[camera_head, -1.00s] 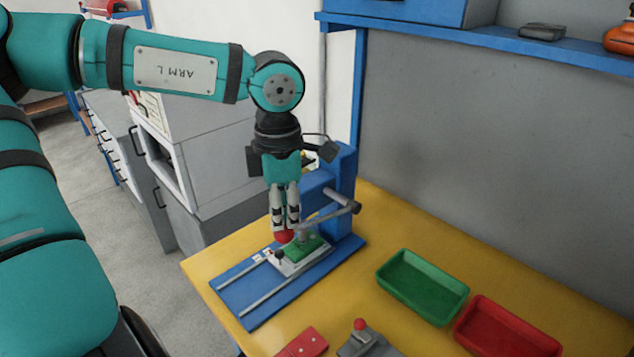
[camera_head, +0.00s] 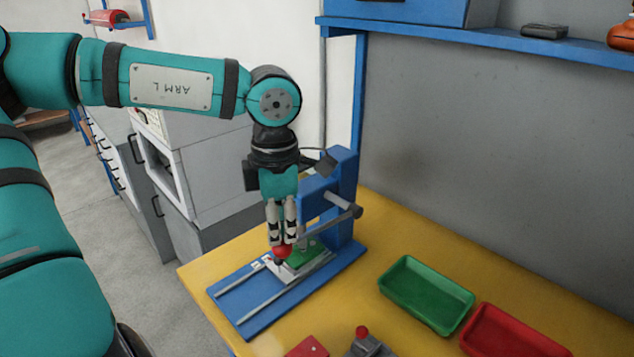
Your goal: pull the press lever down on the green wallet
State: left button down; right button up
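The blue press (camera_head: 345,190) stands on a blue base with rails at the table's left back. Its lever ends in a red knob (camera_head: 282,253), low beside the green wallet (camera_head: 309,247), and the lever rod slopes up to the right. The wallet lies on a light carriage under the press head, partly covered by the lever and head. My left gripper (camera_head: 282,242) points down with its fingers close together on the red knob, which shows just below the fingertips. My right gripper is not in view.
A green tray (camera_head: 427,294) and a red tray (camera_head: 512,335) sit to the right on the yellow table (camera_head: 395,237). A red block (camera_head: 307,347) and a grey device with a red knob (camera_head: 363,342) are at the front. A blue shelf (camera_head: 480,38) hangs above.

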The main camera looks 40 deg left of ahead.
pick_arm(q)
jog(key=w+r+p, duration=0.2)
jog(key=r+p, duration=0.3)
jog(key=r, duration=0.2)
jog(key=w+r+p, duration=0.3)
jog(key=r+p, duration=0.2)
jog(key=r, duration=0.2)
jog(key=shift+d+r+p, duration=0.25)
jog(key=shift+r+p, duration=0.1)
jog(key=shift+r, duration=0.05)
dwell(0.5)
